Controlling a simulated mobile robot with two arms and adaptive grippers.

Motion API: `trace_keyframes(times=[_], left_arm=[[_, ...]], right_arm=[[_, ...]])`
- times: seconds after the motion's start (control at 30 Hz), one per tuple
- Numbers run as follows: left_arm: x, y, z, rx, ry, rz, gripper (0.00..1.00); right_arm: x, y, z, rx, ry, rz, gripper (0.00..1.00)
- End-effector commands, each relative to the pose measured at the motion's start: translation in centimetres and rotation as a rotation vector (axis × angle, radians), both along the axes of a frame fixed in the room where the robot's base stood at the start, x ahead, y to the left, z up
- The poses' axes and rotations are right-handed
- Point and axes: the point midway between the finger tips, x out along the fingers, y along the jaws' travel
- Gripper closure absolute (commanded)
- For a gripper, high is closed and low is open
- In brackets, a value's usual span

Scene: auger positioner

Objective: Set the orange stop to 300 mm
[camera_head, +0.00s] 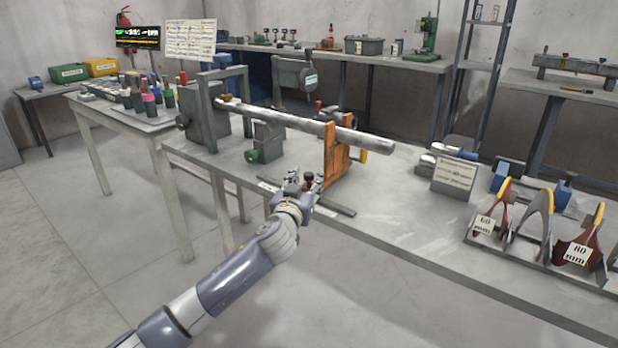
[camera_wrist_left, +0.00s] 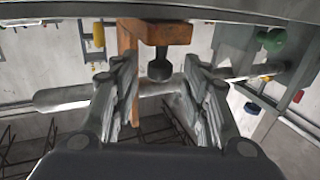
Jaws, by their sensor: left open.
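The orange stop (camera_head: 337,158) is an upright bracket on the bench's rail, with the grey shaft (camera_head: 290,119) passing at its top. A small black knob (camera_head: 309,177) shows on the stop's near side. My left gripper (camera_head: 303,184) is open, just in front of the stop. In the left wrist view the black knob (camera_wrist_left: 159,68) sits under an orange block (camera_wrist_left: 165,33) between the two open fingers (camera_wrist_left: 160,80), with no contact visible. The orange upright (camera_wrist_left: 127,55) shows behind it. The scale's marks are too small to read. My right gripper is not in view.
A grey housing (camera_head: 204,118) with a frame stands left of the stop, with a green-knobbed block (camera_head: 266,140) between. To the right are a sign (camera_head: 453,178) and a rack of gauges marked 60 and 80 mm (camera_head: 540,240).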

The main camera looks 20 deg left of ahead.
Motion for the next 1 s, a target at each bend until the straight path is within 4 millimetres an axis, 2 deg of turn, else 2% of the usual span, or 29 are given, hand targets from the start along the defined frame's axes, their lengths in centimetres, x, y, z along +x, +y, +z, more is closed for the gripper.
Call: trace_keyframes(times=[0.23,0.63,0.67,0.83,1.0], left_arm=[[2.2,0.1,0.0,0.000,0.000,0.000,0.58],[2.7,0.1,-0.1,0.000,0.001,-0.001,0.58],[2.7,0.1,0.0,0.000,0.001,-0.001,0.63],[2.7,0.1,0.0,0.000,0.001,-0.001,1.00],[2.7,0.2,-0.1,0.000,0.001,0.000,1.00]], right_arm=[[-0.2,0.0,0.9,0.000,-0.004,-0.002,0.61],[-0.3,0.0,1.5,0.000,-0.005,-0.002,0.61],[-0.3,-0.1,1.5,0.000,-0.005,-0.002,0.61],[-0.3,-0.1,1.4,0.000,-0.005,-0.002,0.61],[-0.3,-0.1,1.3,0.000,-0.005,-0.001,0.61]])
